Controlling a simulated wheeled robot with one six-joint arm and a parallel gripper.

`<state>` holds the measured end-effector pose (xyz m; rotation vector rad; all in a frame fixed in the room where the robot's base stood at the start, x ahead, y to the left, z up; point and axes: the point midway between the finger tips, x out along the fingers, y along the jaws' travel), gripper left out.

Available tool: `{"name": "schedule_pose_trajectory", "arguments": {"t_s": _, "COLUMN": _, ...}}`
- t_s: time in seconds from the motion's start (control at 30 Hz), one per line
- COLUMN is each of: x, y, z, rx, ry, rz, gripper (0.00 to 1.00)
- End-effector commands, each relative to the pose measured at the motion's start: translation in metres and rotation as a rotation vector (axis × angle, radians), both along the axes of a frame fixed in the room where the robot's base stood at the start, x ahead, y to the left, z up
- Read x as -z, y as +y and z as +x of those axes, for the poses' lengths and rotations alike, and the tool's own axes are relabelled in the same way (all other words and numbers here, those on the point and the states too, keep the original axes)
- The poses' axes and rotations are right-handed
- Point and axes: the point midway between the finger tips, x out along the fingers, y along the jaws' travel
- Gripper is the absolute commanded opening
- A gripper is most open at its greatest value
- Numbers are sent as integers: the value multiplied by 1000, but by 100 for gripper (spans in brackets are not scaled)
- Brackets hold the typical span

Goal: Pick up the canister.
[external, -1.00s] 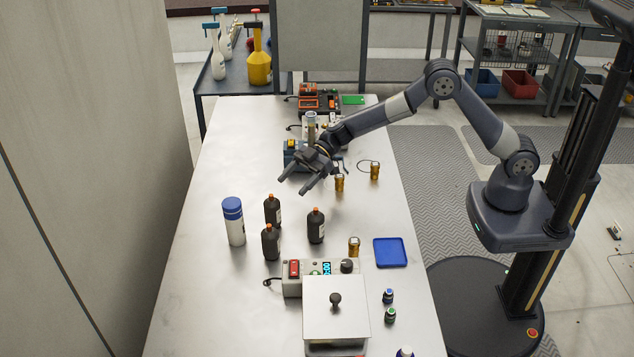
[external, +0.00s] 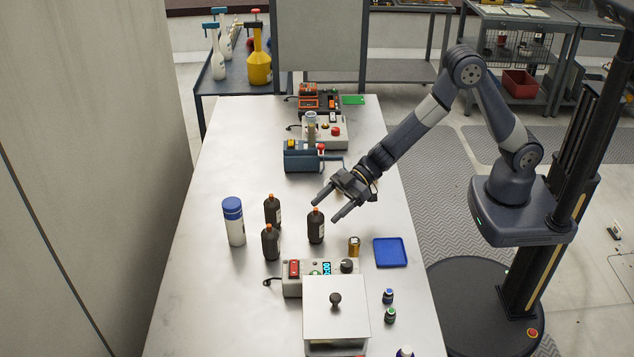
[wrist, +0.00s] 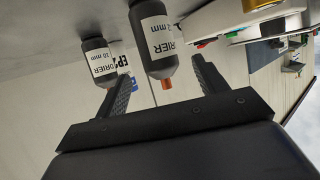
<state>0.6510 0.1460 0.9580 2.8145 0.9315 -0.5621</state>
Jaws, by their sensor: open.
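No one thing is plainly marked as the canister. Candidates are three dark canisters with orange caps and white "DRIER" labels: right (external: 316,228), back left (external: 272,211) and front left (external: 270,243). A taller white cylinder with a blue lid (external: 235,225) stands left of them. My gripper (external: 326,208) is open and empty, its fingers pointing down-left above and near the right dark canister. In the upside-down wrist view, one dark canister (wrist: 154,42) appears between the fingers (wrist: 161,72), and another (wrist: 97,60) lies beyond the left finger. Contact is not visible.
A gold can (external: 354,246) and blue tray (external: 390,252) lie right of the canisters. A device with a metal plate (external: 336,305) is in front. A blue machine (external: 303,157) stands behind. The table's left side is clear.

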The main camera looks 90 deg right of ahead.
Motion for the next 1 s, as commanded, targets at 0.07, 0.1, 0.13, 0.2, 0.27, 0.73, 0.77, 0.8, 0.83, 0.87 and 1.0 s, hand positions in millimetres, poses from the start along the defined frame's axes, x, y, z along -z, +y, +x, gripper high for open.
{"name": "schedule_pose_trajectory", "arguments": {"t_s": 0.07, "x": 4, "y": 6, "z": 8, "rx": -1, "ry": 0, "rz": 2, "gripper": 68}}
{"name": "schedule_pose_trajectory", "arguments": {"t_s": 0.1, "x": 5, "y": 8, "z": 11, "rx": -1, "ry": 0, "rz": 2, "gripper": 68}}
{"name": "schedule_pose_trajectory", "arguments": {"t_s": 0.13, "x": 6, "y": 9, "z": 13, "rx": 0, "ry": 0, "rz": 1, "gripper": 68}}
{"name": "schedule_pose_trajectory", "arguments": {"t_s": 0.2, "x": 8, "y": 12, "z": 16, "rx": 0, "ry": 0, "rz": 1, "gripper": 68}}
{"name": "schedule_pose_trajectory", "arguments": {"t_s": 0.27, "x": 9, "y": 13, "z": 18, "rx": 0, "ry": 0, "rz": 1, "gripper": 68}}
{"name": "schedule_pose_trajectory", "arguments": {"t_s": 0.73, "x": 35, "y": 38, "z": 50, "rx": 0, "ry": 1, "rz": 2, "gripper": 68}}
{"name": "schedule_pose_trajectory", "arguments": {"t_s": 0.77, "x": 35, "y": 39, "z": 51, "rx": 1, "ry": 0, "rz": 2, "gripper": 68}}
{"name": "schedule_pose_trajectory", "arguments": {"t_s": 0.8, "x": 35, "y": 40, "z": 52, "rx": 0, "ry": 0, "rz": 1, "gripper": 68}}
{"name": "schedule_pose_trajectory", "arguments": {"t_s": 0.83, "x": 35, "y": 40, "z": 53, "rx": 0, "ry": -1, "rz": 2, "gripper": 68}}
{"name": "schedule_pose_trajectory", "arguments": {"t_s": 0.87, "x": 36, "y": 40, "z": 53, "rx": 0, "ry": -1, "rz": 2, "gripper": 68}}
{"name": "schedule_pose_trajectory", "arguments": {"t_s": 1.0, "x": 36, "y": 40, "z": 53, "rx": 0, "ry": -1, "rz": 2, "gripper": 68}}
